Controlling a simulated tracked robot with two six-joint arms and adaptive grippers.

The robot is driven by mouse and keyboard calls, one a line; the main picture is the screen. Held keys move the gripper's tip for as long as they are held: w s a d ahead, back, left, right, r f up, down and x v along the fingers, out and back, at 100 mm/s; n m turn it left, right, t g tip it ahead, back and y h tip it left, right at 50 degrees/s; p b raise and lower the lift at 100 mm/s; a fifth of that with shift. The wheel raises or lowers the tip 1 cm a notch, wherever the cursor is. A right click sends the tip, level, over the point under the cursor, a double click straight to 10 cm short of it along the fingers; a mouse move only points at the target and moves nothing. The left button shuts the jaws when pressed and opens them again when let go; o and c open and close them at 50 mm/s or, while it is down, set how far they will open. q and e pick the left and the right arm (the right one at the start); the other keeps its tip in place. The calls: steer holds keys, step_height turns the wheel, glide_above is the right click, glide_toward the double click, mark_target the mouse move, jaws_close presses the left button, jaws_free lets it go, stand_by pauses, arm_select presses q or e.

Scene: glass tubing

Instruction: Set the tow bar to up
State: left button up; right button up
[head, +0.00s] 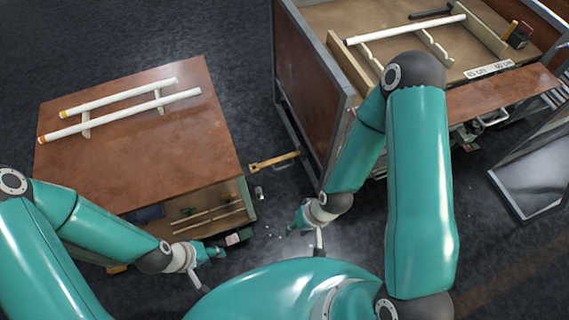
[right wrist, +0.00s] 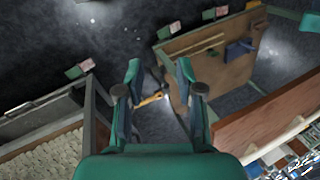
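A yellow bar (head: 274,161), which I take to be the tow bar, sticks out near the floor at the lower left of the large trolley (head: 312,72). It looks close to level. In the right wrist view the yellow bar (right wrist: 150,99) shows between my fingers, farther off. My right gripper (right wrist: 158,68) is open and empty there. In the head view my right gripper (head: 299,224) is in front of the bar and apart from it. My left gripper (head: 213,252) is by the front of the brown-topped cabinet, its fingers too small to judge.
The brown-topped cabinet (head: 200,110) carries two white tubes (head: 120,103) on supports and has an open shelf below. The trolley holds another white tube (head: 405,29) on a rack. A narrow strip of dark floor lies between them, with small bits on it. A metal-framed panel (head: 535,172) stands right.

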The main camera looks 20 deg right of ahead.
steer(key=n+t+h+b, duration=0.9)
steer(key=n+t+b, duration=0.65)
steer(key=b, duration=2.25)
glide_toward(285, 167)
steer(key=shift+n+g+h, duration=0.4)
steer(key=shift+n+g, duration=0.15)
steer(key=shift+n, duration=0.1)
steer(key=b+x, duration=0.2)
steer(key=x, duration=0.1)
steer(key=b+x, duration=0.2)
steer(key=x, duration=0.2)
steer(key=b+x, duration=0.3)
steer(key=shift+w+a, duration=0.25)
steer(key=shift+w, duration=0.05)
